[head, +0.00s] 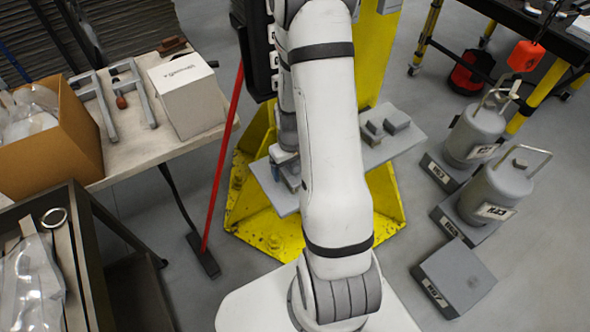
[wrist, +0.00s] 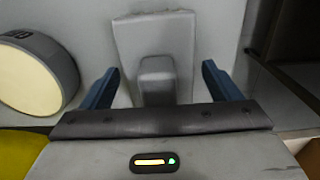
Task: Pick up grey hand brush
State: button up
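A grey block-like object (wrist: 155,80), which looks like the grey hand brush, shows in the wrist view between my fingers, in front of a wider pale grey piece (wrist: 180,35). I cannot make out bristles. My gripper (wrist: 160,69) is open, with one blue finger on each side of the object and visible gaps on both sides. In the head view my gripper (head: 285,172) is low over the left part of a grey plate (head: 283,203) at the yellow stand. My arm hides much of that spot, and the brush is not clear there.
Small grey blocks (head: 385,126) lie on the plate's right part. The yellow stand (head: 385,190) is around my arm. A red-handled broom (head: 222,165) leans at left, near a table with a white box (head: 188,95). Grey weights (head: 475,135) stand on the right floor.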

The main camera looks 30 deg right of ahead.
jog(key=c, duration=1.1)
jog(key=shift+r, duration=0.2)
notch_tip(320, 180, up, 10)
jog(key=shift+f+b, duration=0.15)
jog(key=shift+b, duration=0.65)
